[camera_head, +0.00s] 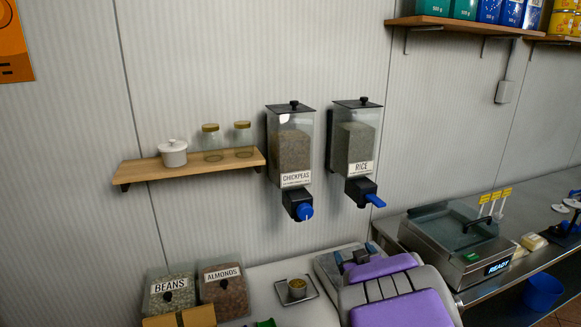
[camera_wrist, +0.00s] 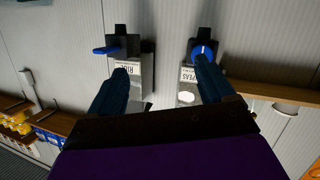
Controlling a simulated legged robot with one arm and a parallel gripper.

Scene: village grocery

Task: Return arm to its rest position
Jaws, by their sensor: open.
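My gripper (camera_wrist: 161,63) shows in the wrist view with its two dark blue fingers spread apart and nothing between them. That view is upside down, with the rice dispenser (camera_wrist: 133,72) beyond the left finger and the chickpeas dispenser (camera_wrist: 187,88) beyond the right finger. I cannot tell how near they are. In the head view, purple and grey links of my arm (camera_head: 398,312) fill the bottom right of centre. The chickpeas dispenser (camera_head: 290,153) and the rice dispenser (camera_head: 352,145) hang on the wall above, clear of these links.
A small cup (camera_head: 297,287) stands on a square metal tray (camera_head: 285,296) on the counter. Bins of beans (camera_head: 168,298) and almonds (camera_head: 225,293) are to its left. A wooden shelf (camera_head: 190,166) holds a white pot and two jars. A metal appliance (camera_head: 455,241) stands right.

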